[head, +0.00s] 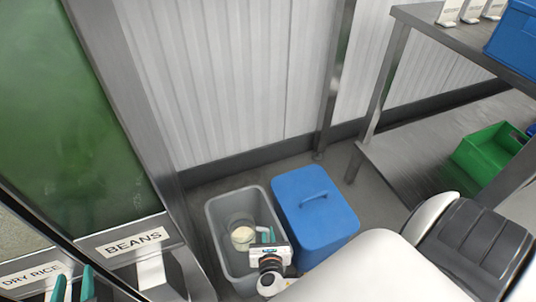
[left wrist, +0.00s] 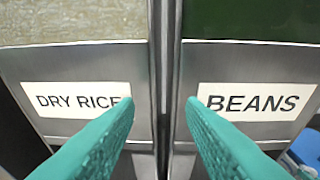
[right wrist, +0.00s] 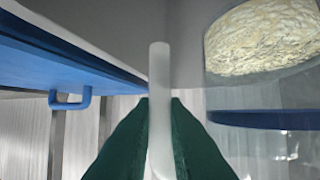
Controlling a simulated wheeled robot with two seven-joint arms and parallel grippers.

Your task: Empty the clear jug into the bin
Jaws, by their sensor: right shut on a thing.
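The clear jug (head: 239,221) is over the grey bin's opening, with pale rice grains in it. My right gripper (head: 265,238) is shut on the jug's whitish handle (right wrist: 158,105). In the right wrist view the rice (right wrist: 262,42) is massed at one end of the jug, with no grains seen falling. The grey bin (head: 216,203) stands open on the floor; its inside is partly hidden by the jug and gripper. My left gripper (head: 74,287) is open and empty before the dispensers; its two green fingers (left wrist: 160,120) are apart in the left wrist view.
A blue lidded container (head: 315,210) stands right beside the grey bin. The DRY RICE (left wrist: 78,98) and BEANS (left wrist: 254,101) dispensers are at left. A metal shelf (head: 440,35) with a green crate (head: 480,160) is at right. A panelled wall is behind.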

